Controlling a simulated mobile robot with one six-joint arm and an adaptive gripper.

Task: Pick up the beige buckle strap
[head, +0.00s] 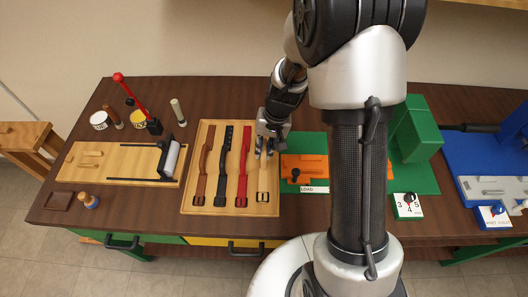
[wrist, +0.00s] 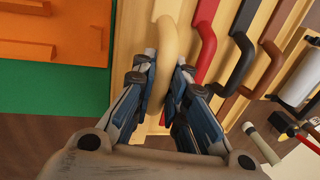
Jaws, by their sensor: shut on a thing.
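The beige buckle strap (head: 263,184) is the rightmost strap on the wooden board (head: 230,211) in the head view. In the wrist view the beige strap (wrist: 166,62) runs between my two fingers, with its arched part between the tips. My gripper (head: 266,146) is over the far part of the strap and is shut on it. My gripper also fills the lower middle of the wrist view (wrist: 167,72). The strap's lower end with the buckle appears to lie on the board. The part inside my fingers is partly hidden.
Beside it on the board lie a red strap (head: 242,172), a black strap (head: 223,171) and a brown strap (head: 203,172). An orange block (head: 305,167) on a green mat stands close on the right. A roller tool (head: 169,157) stands left.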

